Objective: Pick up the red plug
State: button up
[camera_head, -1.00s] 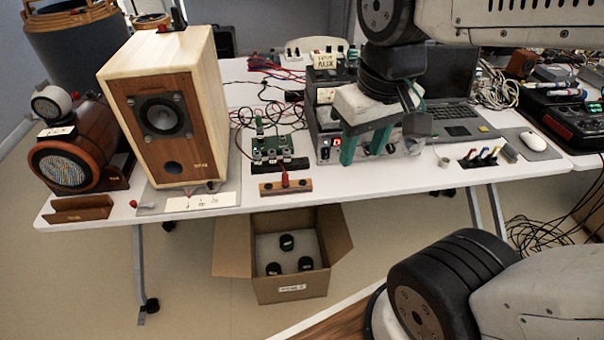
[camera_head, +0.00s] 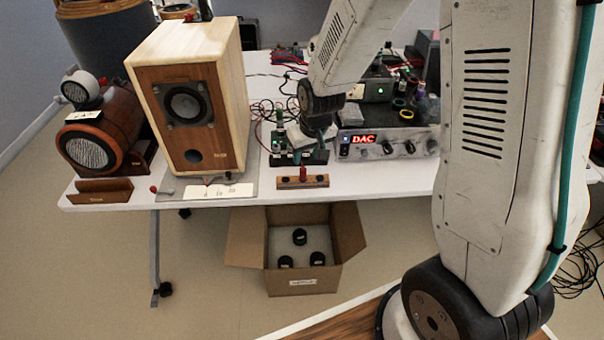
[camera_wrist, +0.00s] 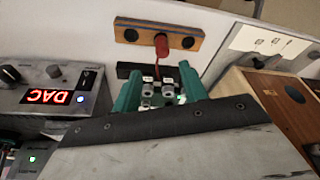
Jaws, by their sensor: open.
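The red plug (camera_head: 303,172) stands in the middle of a small wooden strip (camera_head: 288,183) at the table's front edge. In the wrist view the plug (camera_wrist: 162,45) sits between two black sockets, with a thin red lead running from it. My gripper (camera_wrist: 162,88) is open, with its two green fingers apart and nothing held between them. The plug lies beyond the fingertips in that view, roughly in line with the gap. In the head view my gripper (camera_head: 312,147) is just behind the strip, partly hidden by my arm and blending with the green circuit board (camera_head: 281,142).
A wooden speaker (camera_head: 190,150) stands left of the strip. A DAC box (camera_head: 358,147) with knobs stands to the right. A white card (camera_head: 225,192) lies left of the strip. An open cardboard box (camera_head: 303,281) is on the floor below the table edge.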

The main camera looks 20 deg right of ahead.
aim_at(303, 168)
jog(key=x, duration=0.7)
jog(key=shift+s+a, duration=0.25)
jog(key=shift+s, duration=0.05)
jog(key=shift+c, duration=0.3)
grip_shut()
